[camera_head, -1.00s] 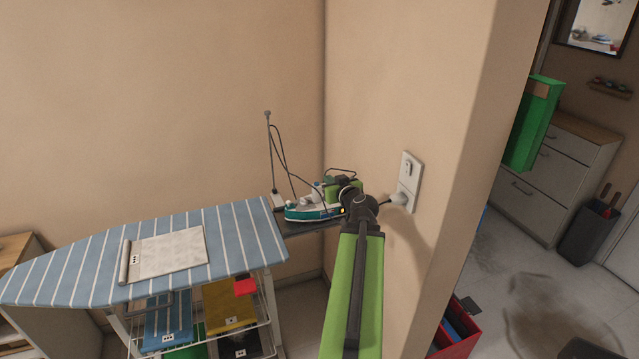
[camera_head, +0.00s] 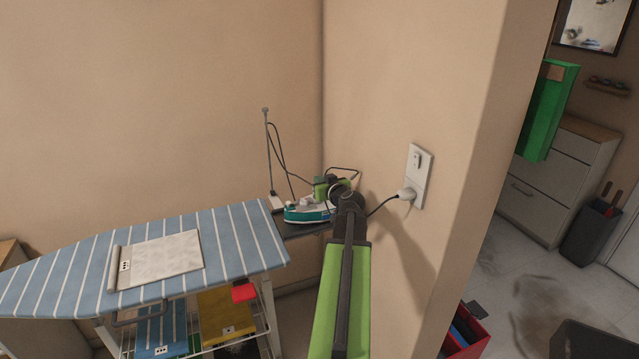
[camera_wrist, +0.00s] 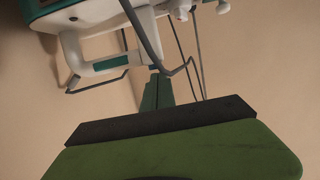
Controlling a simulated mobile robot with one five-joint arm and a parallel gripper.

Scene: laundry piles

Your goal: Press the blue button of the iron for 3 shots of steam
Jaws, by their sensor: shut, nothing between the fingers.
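The iron (camera_head: 308,212), teal and white, stands on a dark shelf at the end of the ironing board. In the wrist view, part of the iron (camera_wrist: 92,62) fills the upper left, with its white handle and teal trim. My gripper (camera_head: 322,187) is shut and empty, just above and behind the iron in the head view, and my arm hides the iron's right end. In the wrist view, my gripper (camera_wrist: 157,88) points toward the iron; I cannot tell whether they touch.
A striped ironing board (camera_head: 240,232) with a folded pale cloth (camera_head: 160,262) lies to the left. A thin cord stand (camera_head: 266,150) rises behind the iron. A plug sits in the wall socket (camera_head: 419,178) right of my arm, close to the wall corner.

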